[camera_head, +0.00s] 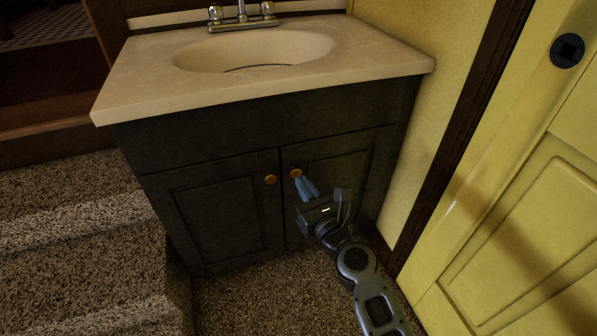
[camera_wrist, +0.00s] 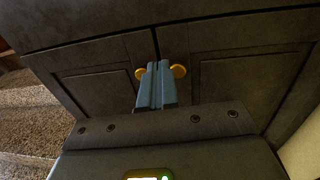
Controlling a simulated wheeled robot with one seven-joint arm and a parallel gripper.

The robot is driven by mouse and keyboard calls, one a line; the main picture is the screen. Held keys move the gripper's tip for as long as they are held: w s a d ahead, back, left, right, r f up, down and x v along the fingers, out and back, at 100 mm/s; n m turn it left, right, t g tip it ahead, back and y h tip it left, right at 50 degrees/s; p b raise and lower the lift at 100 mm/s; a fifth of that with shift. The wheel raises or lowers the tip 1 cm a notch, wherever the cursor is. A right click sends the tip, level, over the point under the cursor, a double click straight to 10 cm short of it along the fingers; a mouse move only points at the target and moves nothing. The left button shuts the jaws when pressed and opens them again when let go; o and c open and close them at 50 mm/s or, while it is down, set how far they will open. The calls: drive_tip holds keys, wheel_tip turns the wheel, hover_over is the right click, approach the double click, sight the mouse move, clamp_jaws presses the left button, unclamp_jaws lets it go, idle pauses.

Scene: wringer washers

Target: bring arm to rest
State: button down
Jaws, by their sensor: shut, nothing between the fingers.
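My gripper (camera_head: 306,187) is in front of the dark sink cabinet's right door in the head view, with its blue fingertips close to the right round yellow knob. In the wrist view, its two blue fingers (camera_wrist: 156,84) lie side by side, shut with nothing between them. They point at the gap between the two cabinet doors, between the knobs. I cannot tell whether a fingertip touches the right knob (camera_head: 295,173). My arm reaches in from the bottom right of the head view.
The dark cabinet (camera_head: 215,215) has both doors closed and carries a beige sink top (camera_head: 130,85) with a faucet (camera_head: 242,14). Carpeted steps (camera_head: 75,235) rise at left. A yellow door (camera_head: 500,230) and wall close off the right. Carpet (camera_head: 250,305) lies open in front.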

drive_tip(key=s+d+f+n+h, duration=0.2)
drive_tip(key=s+d+n, duration=0.25)
drive_tip(key=s, duration=0.45)
drive_tip(key=s+d+f+n+h, duration=0.15)
drive_tip(key=s+d+n, duration=0.35)
drive_tip(key=s, duration=0.5)
drive_tip(key=s+d+f+n+h, duration=0.2)
drive_tip(key=s+d+n, duration=0.3)
drive_tip(key=s, duration=0.4)
drive_tip(key=s+d+r+n+g, duration=0.1)
drive_tip(key=s+d+r+n, duration=0.15)
drive_tip(key=s, duration=0.25)
drive_tip(key=s+d+r+n, duration=0.1)
drive_tip(key=s+n, duration=0.2)
drive_tip(key=s, duration=0.1)
drive_tip(key=s+d+r+n+h, duration=0.2)
drive_tip(key=s+r+n, duration=0.9)
drive_tip(key=s, duration=0.1)
wheel_tip(320, 180, up, 20)
drive_tip(key=p, duration=2)
drive_tip(key=shift+a+g+p, duration=0.15)
drive_tip(key=shift+g+p, duration=0.15)
drive_tip(key=shift+p, duration=0.05)
drive_tip(key=shift+w, duration=0.1)
